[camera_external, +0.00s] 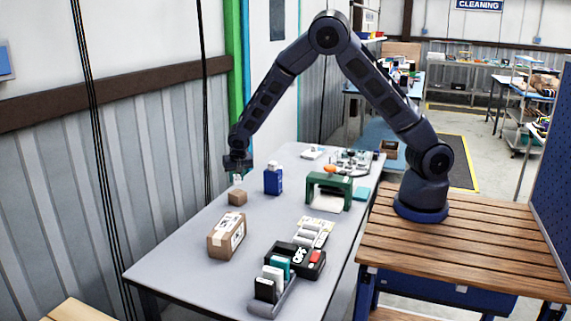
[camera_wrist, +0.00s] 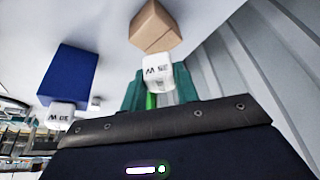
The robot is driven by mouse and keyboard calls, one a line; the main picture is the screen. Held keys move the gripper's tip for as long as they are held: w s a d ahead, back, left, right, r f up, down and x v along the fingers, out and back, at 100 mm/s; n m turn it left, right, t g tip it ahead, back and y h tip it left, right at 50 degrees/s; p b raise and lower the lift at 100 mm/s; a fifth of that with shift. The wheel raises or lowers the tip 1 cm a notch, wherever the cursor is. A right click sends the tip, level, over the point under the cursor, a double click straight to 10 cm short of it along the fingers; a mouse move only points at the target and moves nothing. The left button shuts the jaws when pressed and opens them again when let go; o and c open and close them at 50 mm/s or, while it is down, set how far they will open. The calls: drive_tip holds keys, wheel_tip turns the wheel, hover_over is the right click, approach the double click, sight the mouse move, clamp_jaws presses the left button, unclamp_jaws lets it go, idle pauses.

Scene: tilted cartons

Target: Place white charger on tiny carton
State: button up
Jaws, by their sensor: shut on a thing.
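My gripper (camera_external: 238,174) is shut on a white charger, a small white block with dark print, which shows between the green fingers in the wrist view (camera_wrist: 158,70). My gripper holds it just above the tiny carton (camera_external: 237,198), a small brown box on the grey table near its left edge. In the wrist view the carton (camera_wrist: 155,27) appears just beyond the charger, with a gap hard to judge. A second white block with similar print (camera_wrist: 60,116) is at the end of the blue box (camera_wrist: 73,73).
The blue box (camera_external: 273,183) stands upright close to the right of the tiny carton. A green frame-like holder (camera_external: 328,187) is farther right. A black case (camera_external: 312,261) is at the front right.

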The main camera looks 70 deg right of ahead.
sight(238, 179)
drive_tip(key=shift+f, duration=1.75)
drive_tip(key=shift+f, duration=0.1)
drive_tip(key=o, duration=1)
drive_tip(key=v, duration=1.2)
drive_tip(key=s+d+r+n+y, duration=0.2)
drive_tip(key=s+d+r, duration=0.2)
drive_tip(key=s+r, duration=0.6)
drive_tip(key=s+d+r+n+y, duration=0.15)
drive_tip(key=s+d+r, duration=0.25)
drive_tip(key=s+r, duration=0.55)
drive_tip(key=s+d+r+n, duration=0.1)
drive_tip(key=s+r, duration=0.1)
drive_tip(key=s, duration=0.6)
drive_tip(key=s+r+n+t, duration=0.1)
drive_tip(key=s+r+n, duration=0.1)
drive_tip(key=s, duration=0.6)
drive_tip(key=s+d+r+n, duration=0.1)
drive_tip(key=s+r+n, duration=0.1)
drive_tip(key=s, duration=0.7)
drive_tip(key=shift+d+r+n, duration=0.25)
drive_tip(key=shift+d+r, duration=0.1)
drive_tip(key=shift+r, duration=0.05)
